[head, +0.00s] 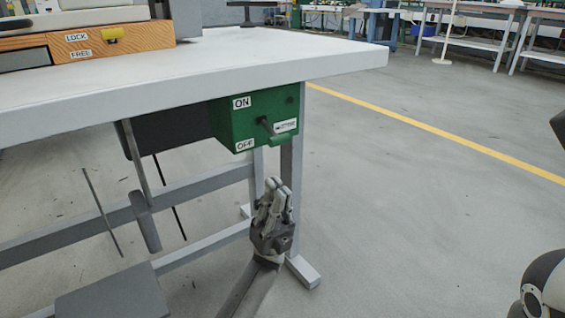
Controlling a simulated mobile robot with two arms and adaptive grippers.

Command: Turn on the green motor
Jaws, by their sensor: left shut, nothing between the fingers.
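The green motor box (228,125) hangs under the right end of the white table. It has an ON label at its upper left, an OFF label at its lower left and a dark switch lever (265,124) on its front. The lever points toward the upper left, between the two labels; its exact setting I cannot tell. My left gripper (275,184) is below the box, pointing up, shut and empty. It looks apart from the box and lever.
The white table (200,75) overhangs the box; its leg (291,165) stands behind my left gripper. A wooden block (110,41) with LOCK and FREE labels is on top. A grey pedal (112,294) is at the lower left. The floor to the right is clear.

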